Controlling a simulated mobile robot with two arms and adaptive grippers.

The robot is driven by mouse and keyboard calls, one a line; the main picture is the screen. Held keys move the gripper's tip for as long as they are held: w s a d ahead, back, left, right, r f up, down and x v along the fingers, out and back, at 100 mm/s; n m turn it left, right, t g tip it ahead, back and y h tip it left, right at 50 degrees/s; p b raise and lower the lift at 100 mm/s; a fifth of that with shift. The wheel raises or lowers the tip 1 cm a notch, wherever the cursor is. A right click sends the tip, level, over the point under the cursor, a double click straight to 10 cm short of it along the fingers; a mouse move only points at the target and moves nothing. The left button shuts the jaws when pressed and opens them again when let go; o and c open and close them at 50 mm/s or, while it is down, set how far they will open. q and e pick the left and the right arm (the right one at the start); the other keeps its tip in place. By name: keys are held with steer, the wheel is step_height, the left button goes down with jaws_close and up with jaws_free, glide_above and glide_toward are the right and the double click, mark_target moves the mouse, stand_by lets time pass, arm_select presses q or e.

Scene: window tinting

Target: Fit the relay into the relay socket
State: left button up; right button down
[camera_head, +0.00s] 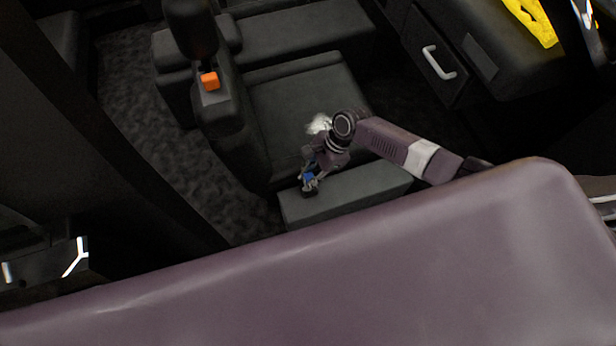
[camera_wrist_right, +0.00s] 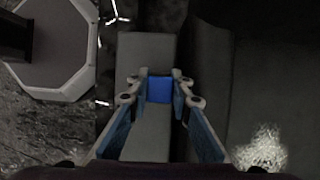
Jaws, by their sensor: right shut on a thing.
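My right gripper (camera_head: 309,184) is over the low dark grey box at the front of the seat. In the wrist view the right gripper (camera_wrist_right: 159,88) is shut on a small blue block, the relay (camera_wrist_right: 159,90), held between its fingertips. The relay shows only as a small blue patch (camera_head: 308,176) in the head view, partly hidden by the fingers. I cannot make out the relay socket in either view. My left gripper is not in view.
The low grey box (camera_head: 370,190) lies below the right gripper, beside a dark seat (camera_head: 300,100). An orange block (camera_head: 209,81) sits on a console at the left. A white patch (camera_head: 318,124) lies on the seat. A drawer handle (camera_head: 438,62) and yellow item (camera_head: 533,20) are at upper right.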

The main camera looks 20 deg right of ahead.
steer(key=shift+p, duration=1.1)
stand_by(1.3)
steer(key=shift+f+b, duration=0.9)
steer(key=shift+f, duration=0.45)
steer(key=c, duration=1.7)
jaws_free()
steer(key=shift+o, duration=0.2)
steer(key=shift+r, duration=0.1)
steer(key=v, duration=1.1)
steer(key=shift+d+r, duration=0.2)
steer(key=shift+r, duration=0.15)
